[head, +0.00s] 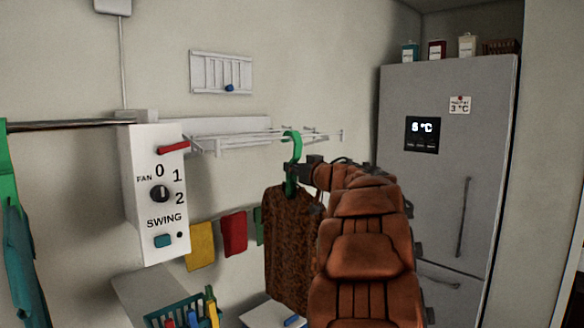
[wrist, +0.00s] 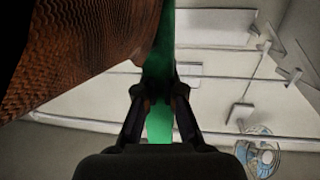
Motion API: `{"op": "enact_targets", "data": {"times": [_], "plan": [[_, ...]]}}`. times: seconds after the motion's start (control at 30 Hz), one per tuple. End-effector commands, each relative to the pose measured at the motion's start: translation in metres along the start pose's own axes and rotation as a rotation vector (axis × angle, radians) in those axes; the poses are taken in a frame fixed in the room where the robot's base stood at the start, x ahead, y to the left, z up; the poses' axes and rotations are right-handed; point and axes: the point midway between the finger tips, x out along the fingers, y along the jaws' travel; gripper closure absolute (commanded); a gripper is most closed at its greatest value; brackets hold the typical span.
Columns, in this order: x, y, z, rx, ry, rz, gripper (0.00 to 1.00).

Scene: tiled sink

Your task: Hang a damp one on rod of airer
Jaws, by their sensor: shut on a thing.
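My gripper (head: 296,178) is shut on a green hanger (head: 294,147), seen also between the fingers in the wrist view (wrist: 158,125). A brown patterned garment (head: 288,245) hangs from the hanger, below the gripper. In the wrist view the garment (wrist: 85,50) fills the upper left. The white wall airer (head: 230,137) has thin rods behind and left of the hanger. The hook overlaps the rods in the head view; I cannot tell whether it touches one. My arm covers part of the area right of the garment.
A white fan control box (head: 158,195) stands left of the airer. Yellow (head: 200,246) and red (head: 233,233) cloths hang below it. A teal basket (head: 185,310) is lower left. A grey fridge (head: 445,160) stands at right. Green and teal garments hang at the far left.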

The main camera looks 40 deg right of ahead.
Motion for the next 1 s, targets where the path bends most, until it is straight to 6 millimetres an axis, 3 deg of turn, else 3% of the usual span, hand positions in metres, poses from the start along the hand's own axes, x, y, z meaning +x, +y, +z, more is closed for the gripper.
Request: {"op": "enact_targets", "data": {"times": [0.23,0.3,0.53,0.83,1.0], "plan": [[0.0,0.0,-0.001,-0.001,0.001,0.0,1.0],[0.0,0.0,0.0,-0.001,0.001,0.0,0.87],[0.0,0.0,0.0,-0.001,0.001,0.0,0.64],[-0.001,0.0,0.0,-0.001,0.0,0.0,0.64],[-0.011,0.0,-0.001,-0.002,0.001,0.0,0.64]]}}
